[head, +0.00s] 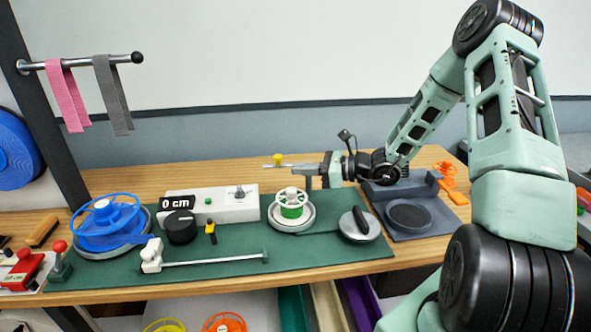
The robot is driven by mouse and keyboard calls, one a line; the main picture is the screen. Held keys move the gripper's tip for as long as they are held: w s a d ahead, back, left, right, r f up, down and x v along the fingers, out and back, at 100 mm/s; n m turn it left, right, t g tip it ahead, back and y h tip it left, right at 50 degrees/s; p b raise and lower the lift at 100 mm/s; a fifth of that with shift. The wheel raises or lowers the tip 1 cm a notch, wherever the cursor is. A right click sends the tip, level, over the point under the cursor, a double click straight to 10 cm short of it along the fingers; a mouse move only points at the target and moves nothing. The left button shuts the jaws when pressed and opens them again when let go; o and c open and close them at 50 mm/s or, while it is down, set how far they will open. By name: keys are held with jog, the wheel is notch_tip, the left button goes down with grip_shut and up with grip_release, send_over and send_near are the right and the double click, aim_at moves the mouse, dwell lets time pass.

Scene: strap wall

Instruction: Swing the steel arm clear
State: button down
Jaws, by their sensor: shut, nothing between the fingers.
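The steel arm (292,167) is a thin pale bar at the middle of the bench, with a yellow knob (278,158) near its left end. It lies level above and behind a spool (292,205) with a white top and green core on a round grey plate. A short grey post shows under its right part. My gripper (322,170) comes in from the right and points left, close to the right end of the bar. It is shut and holds nothing. Whether it touches the bar or post is unclear.
A blue reel (104,222), a white box reading 0 cm (230,205) and a steel rail (215,261) share the green mat. A black-handled disc (360,225) sits right of the spool. Pink and grey straps hang from a rod (90,63) at upper left.

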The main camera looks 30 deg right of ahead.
jog(key=shift+s+r+b, duration=0.25)
jog(key=shift+s, duration=1)
jog(key=shift+s+r+b, duration=0.2)
jog(key=shift+s, duration=1.05)
